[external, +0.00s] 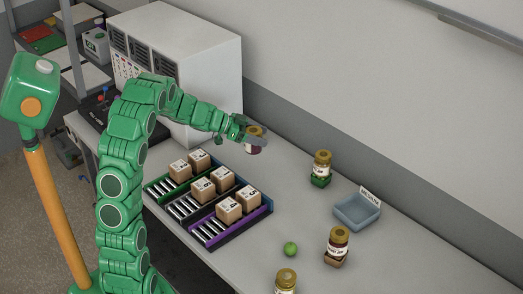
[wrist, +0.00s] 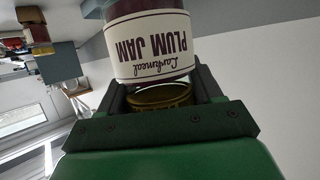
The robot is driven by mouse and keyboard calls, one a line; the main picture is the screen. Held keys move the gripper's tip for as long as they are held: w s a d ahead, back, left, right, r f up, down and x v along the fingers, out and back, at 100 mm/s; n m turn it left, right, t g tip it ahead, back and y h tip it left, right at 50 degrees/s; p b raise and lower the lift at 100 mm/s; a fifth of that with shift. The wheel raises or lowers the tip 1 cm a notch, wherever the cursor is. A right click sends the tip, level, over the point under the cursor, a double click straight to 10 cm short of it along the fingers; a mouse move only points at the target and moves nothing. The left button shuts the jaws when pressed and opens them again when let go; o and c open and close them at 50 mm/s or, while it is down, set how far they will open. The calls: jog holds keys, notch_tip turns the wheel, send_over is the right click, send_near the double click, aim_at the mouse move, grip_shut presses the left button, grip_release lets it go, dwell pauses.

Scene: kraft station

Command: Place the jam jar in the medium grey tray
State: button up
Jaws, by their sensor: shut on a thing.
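My gripper (external: 254,132) is shut on a jam jar (external: 255,148) with a gold lid, a dark body and a pale label.
Another jar (external: 321,160) stands on a green block between my gripper and the tray. A jar (external: 338,240) on a brown block and another jar (external: 285,278) stand nearer the front. A green ball (external: 290,249) lies near them. Racks with small boxes (external: 229,211) fill the left.

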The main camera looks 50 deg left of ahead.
jog(key=s+d+r+m+g+h, duration=0.15)
jog(key=d+m+g, duration=0.25)
jog(key=d, duration=1.2)
jog(key=s+d+r+m+g+h, duration=0.1)
jog(key=s+d+m+g+h, duration=0.2)
jog(key=d, duration=1.3)
jog(key=w+d+f, duration=0.2)
jog(key=w+f, duration=0.4)
jog(key=w, duration=0.1)
jog(key=w+d+f, duration=0.2)
jog(key=w+f, duration=0.5)
jog(key=shift+w+d+f+m+g, duration=0.15)
jog(key=shift+w+d+m+g, duration=0.15)
jog(key=shift+m+g, duration=0.1)
jog(key=shift+f+y, duration=0.25)
jog(key=o, duration=1.3)
jog(key=shift+o, duration=0.2)
